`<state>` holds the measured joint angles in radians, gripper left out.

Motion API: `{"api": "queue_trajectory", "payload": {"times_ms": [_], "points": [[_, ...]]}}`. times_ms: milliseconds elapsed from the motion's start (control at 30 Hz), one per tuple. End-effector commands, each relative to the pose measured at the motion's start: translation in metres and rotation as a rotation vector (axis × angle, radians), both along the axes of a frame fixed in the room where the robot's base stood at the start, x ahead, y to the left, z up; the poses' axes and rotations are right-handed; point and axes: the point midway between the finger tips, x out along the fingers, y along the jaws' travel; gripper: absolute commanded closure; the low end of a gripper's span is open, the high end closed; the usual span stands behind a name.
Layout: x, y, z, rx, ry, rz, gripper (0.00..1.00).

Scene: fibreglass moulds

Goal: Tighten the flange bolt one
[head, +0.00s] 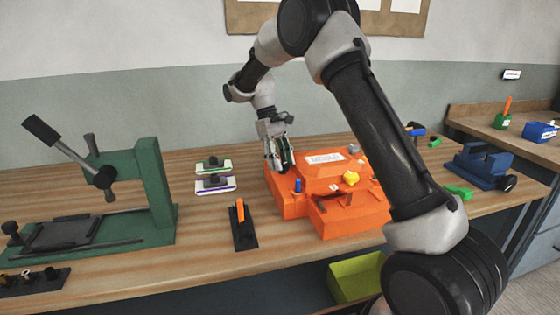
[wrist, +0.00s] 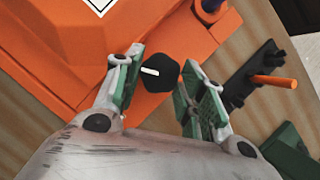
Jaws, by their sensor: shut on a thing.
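The orange mould (head: 322,185) sits on the workbench with a white label on top. It also shows in the wrist view (wrist: 60,60). My gripper (head: 279,166) points down at the mould's back left corner. In the wrist view my gripper (wrist: 166,88) has its green-padded fingers on both sides of a black bolt head (wrist: 161,75) with a white mark, and is shut on it. In the head view the fingers hide this bolt. Whether this is flange bolt one cannot be told.
A yellow knob (head: 351,178) and a blue peg (head: 298,185) stand on the mould. An orange-handled tool (head: 240,211) stands in a black holder in front. A green press (head: 150,190) is at left, a blue vise (head: 482,165) at right.

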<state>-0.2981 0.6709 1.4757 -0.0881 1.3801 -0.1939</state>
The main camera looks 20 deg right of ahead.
Motion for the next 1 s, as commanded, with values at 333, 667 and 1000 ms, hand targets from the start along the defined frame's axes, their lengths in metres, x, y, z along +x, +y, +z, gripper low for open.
{"api": "queue_trajectory", "payload": {"times_ms": [333, 667, 1000], "points": [[0.0019, -0.0032, 0.0005, 0.001, -0.002, -0.311, 0.84], [0.002, -0.0046, 0.0007, 0.002, -0.002, -0.513, 0.84], [0.0019, -0.0049, 0.0007, 0.0, -0.003, -0.59, 0.84]]}}
